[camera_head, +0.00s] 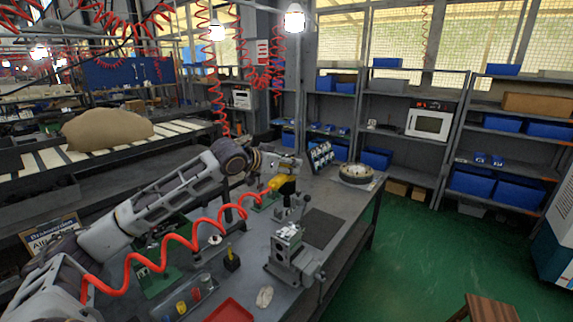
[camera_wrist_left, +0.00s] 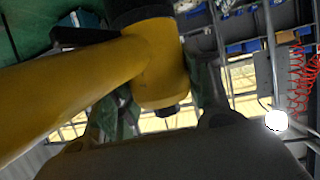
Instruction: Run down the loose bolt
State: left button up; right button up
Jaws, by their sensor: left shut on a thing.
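My left gripper (camera_head: 284,168) is shut on a yellow tool (camera_head: 277,183) with a red coiled hose. The yellow tool (camera_wrist_left: 160,60) fills much of the left wrist view, between the fingers. In the head view the tool is above the bench, behind a metal vise (camera_head: 292,262). A light metal block (camera_head: 288,232) sits in the vise, below and in front of the tool, apart from it. Small bright shapes show on the block's top; I cannot tell which is the loose bolt. My right gripper is not in view.
The grey bench (camera_head: 240,265) carries a red tray (camera_head: 229,311), a small black stand with a yellow top (camera_head: 232,261), a dark mat (camera_head: 322,228) and a round part (camera_head: 356,174) at the far end. The green floor (camera_head: 420,255) to the right is mostly clear.

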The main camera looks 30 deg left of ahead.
aim_at(281, 193)
pick_arm(q)
jog(key=shift+w+r, duration=0.15)
jog(key=shift+r+p, duration=0.1)
jog(key=shift+p, duration=0.2)
jog(key=shift+f+b, duration=1.1)
jog(key=shift+f, duration=0.9)
